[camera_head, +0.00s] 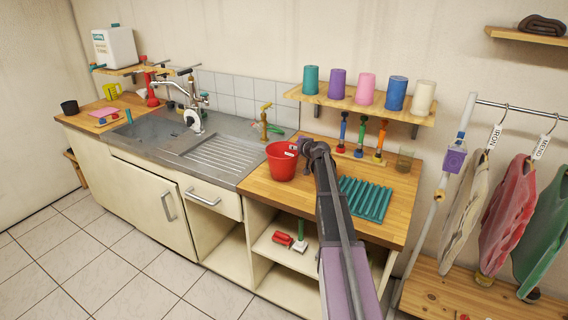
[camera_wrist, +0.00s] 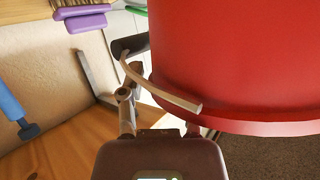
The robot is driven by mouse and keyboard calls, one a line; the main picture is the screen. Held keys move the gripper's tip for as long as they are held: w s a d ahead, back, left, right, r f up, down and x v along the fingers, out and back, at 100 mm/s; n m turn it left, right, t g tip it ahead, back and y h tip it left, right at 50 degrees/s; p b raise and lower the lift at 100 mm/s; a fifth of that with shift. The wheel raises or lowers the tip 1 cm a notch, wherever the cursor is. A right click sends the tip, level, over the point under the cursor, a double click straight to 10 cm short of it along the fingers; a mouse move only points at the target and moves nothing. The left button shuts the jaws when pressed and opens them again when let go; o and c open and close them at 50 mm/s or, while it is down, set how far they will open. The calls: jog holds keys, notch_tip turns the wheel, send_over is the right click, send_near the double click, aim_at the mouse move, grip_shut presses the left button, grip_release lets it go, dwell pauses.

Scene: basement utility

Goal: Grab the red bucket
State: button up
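The red bucket (camera_head: 281,162) stands upright at the wooden counter's left part, beside the sink, in the head view. My gripper (camera_head: 305,148) is at the bucket's upper right side, by its rim. In the wrist view the bucket (camera_wrist: 240,60) fills the upper right, very close, with a thin pale curved strip, perhaps its handle, across its side. One finger of my gripper (camera_wrist: 148,85) shows along the bucket's left edge. The other is mostly hidden behind the rim, so I cannot tell whether the fingers are pressed on the wall.
A teal ribbed rack (camera_head: 366,199) lies on the counter right of the bucket. Several coloured brushes or tools (camera_head: 360,137) stand at the wall under a shelf (camera_head: 350,103) of coloured cylinders.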

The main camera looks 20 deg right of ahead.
grip_shut()
notch_tip(320, 180, up, 3)
jog(key=p, duration=0.3)
jog(key=shift+r, duration=0.2)
jog(key=shift+s+r+p, duration=0.2)
jog(key=shift+r+p, duration=0.1)
jog(key=shift+p, duration=0.25)
jog(key=s+d, duration=0.2)
jog(key=s, duration=0.5)
jog(key=s+d+r, duration=0.1)
jog(key=s+d, duration=0.2)
jog(key=s, duration=0.4)
jog(key=shift+s+p, duration=0.4)
jog(key=shift+p, duration=0.05)
